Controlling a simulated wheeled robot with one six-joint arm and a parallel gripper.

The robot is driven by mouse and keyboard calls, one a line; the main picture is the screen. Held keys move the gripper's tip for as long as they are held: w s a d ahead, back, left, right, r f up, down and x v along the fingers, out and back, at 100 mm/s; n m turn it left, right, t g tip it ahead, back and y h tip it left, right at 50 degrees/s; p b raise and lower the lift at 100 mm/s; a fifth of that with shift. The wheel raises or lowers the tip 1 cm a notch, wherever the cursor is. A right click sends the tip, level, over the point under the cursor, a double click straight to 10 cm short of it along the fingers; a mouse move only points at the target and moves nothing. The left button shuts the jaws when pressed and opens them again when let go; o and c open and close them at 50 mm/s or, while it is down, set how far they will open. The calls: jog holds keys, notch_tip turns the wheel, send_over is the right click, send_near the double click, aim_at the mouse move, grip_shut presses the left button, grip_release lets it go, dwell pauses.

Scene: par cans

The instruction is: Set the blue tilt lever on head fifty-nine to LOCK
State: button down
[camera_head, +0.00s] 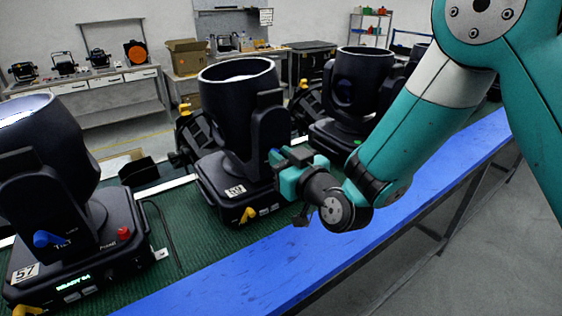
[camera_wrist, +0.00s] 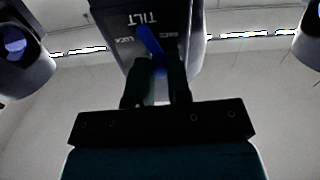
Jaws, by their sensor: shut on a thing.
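Head fifty-nine (camera_head: 238,110) is a black moving head on the bench, with a white 59 label (camera_head: 235,190) on its base. My gripper (camera_head: 278,158) is at the right side of its yoke. In the wrist view my gripper (camera_wrist: 158,64) is shut on the blue tilt lever (camera_wrist: 150,42), with a dark finger on each side of it. A TILT label (camera_wrist: 142,19) shows above the lever, a LOCK label (camera_wrist: 125,40) to its left and another small label to its right. The lever's upper end leans left.
Head 57 (camera_head: 45,150) stands at the left with its own blue lever (camera_head: 48,239) and a red knob (camera_head: 124,233). Another head (camera_head: 355,85) stands behind at the right. A yellow lever (camera_head: 248,214) is low on head fifty-nine's base. The blue bench edge (camera_head: 240,285) is clear.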

jog(key=m+b, duration=0.1)
jog(key=m, duration=0.2)
jog(key=w+d+m+b, duration=0.1)
jog(key=m, duration=0.2)
jog(key=d+m+b, duration=0.1)
jog(key=m, duration=0.3)
jog(key=shift+w+d, duration=0.1)
jog(key=shift+w, duration=0.15)
dwell(0.3)
jog(key=c, duration=1.1)
grip_release()
jog(key=shift+o, duration=0.2)
jog(key=shift+f, duration=0.1)
